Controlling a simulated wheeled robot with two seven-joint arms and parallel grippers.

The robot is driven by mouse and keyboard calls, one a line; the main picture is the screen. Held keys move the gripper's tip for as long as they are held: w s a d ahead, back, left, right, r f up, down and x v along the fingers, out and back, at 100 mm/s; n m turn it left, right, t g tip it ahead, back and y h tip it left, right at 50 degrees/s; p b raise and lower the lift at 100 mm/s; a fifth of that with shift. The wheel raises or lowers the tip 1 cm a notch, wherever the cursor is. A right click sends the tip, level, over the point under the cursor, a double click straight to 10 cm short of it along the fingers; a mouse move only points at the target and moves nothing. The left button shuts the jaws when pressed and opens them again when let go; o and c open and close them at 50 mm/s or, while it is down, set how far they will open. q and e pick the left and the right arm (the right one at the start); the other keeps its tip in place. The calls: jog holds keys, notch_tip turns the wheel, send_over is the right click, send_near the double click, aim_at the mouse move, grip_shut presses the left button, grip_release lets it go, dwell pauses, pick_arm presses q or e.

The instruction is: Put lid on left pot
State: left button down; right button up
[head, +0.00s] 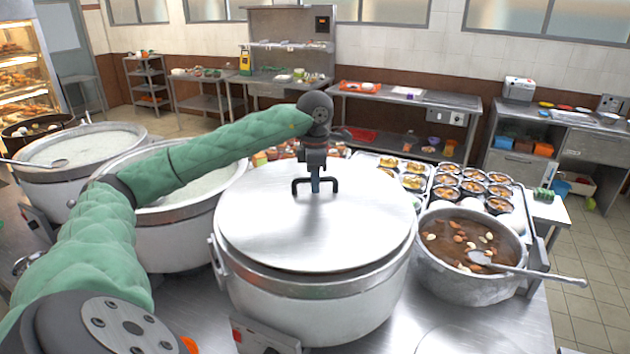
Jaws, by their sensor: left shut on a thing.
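The round steel lid (270,225) covers the opening of the large pot (315,308) in the middle foreground. I cannot tell whether it rests fully on the rim or sits slightly above it. My left gripper (315,184) points down at the lid's centre and is shut on its dark handle (299,187). To the left stand two open pots of white congee: one behind my arm (178,247) and one at far left (50,180). My right gripper is not in view.
A smaller pot of brown stew (460,278) with a ladle (540,272) stands right of the lidded pot. Trays of filled bowls (472,187) sit behind it. The steel counter (440,335) is bare at front right. A ladle (30,163) lies across the far-left pot.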

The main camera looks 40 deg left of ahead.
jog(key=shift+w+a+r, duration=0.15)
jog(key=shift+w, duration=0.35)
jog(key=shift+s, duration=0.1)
pick_arm(q)
jog(key=shift+r, duration=0.1)
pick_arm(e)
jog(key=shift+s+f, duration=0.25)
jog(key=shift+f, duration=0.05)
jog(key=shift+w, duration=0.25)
